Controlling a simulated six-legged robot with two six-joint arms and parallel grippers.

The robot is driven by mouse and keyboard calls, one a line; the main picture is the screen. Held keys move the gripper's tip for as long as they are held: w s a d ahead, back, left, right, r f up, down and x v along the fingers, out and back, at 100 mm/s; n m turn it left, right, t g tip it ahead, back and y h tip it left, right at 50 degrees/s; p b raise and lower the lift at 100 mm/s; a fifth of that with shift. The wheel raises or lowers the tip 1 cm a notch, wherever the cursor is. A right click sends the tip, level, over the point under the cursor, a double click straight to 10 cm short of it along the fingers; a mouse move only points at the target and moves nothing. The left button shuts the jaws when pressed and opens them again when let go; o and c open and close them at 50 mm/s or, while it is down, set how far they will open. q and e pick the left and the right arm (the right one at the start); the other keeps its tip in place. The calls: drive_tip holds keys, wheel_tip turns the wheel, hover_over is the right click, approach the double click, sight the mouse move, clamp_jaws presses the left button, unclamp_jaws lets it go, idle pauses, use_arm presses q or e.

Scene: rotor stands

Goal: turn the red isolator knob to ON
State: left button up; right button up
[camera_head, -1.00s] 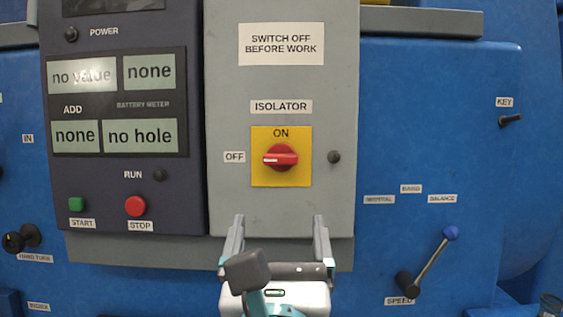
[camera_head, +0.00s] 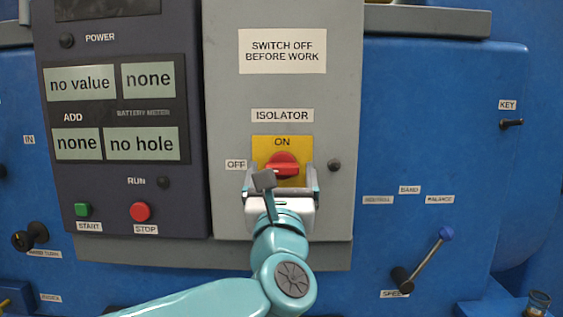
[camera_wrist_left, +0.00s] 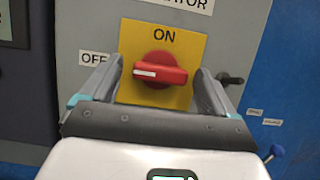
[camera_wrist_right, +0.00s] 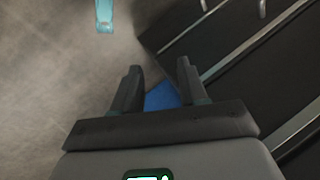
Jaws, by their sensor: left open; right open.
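The red isolator knob (camera_head: 283,163) sits on a yellow plate (camera_head: 262,144) on the grey panel, with ON printed above it and OFF at its left. Its white mark points left, toward OFF, in the left wrist view (camera_wrist_left: 160,70). My left gripper (camera_head: 281,167) is open in front of the knob, with one finger on each side. In the left wrist view the fingers (camera_wrist_left: 158,75) stand apart around the knob's sides, and I see gaps between them and the knob. My right gripper (camera_wrist_right: 157,70) shows only in its own wrist view, open and empty.
A small dark knob (camera_head: 334,165) sits just right of the yellow plate. Left are the green START button (camera_head: 82,209) and red STOP button (camera_head: 140,212). A SPEED lever (camera_head: 424,260) is at lower right. Grey floor and dark panels (camera_wrist_right: 220,40) show in the right wrist view.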

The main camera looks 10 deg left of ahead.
use_arm(q)
drive_tip(key=shift+w+r, duration=0.1)
drive_tip(key=shift+w, duration=0.1)
drive_tip(key=c, duration=1.1)
drive_tip(key=shift+o, duration=0.2)
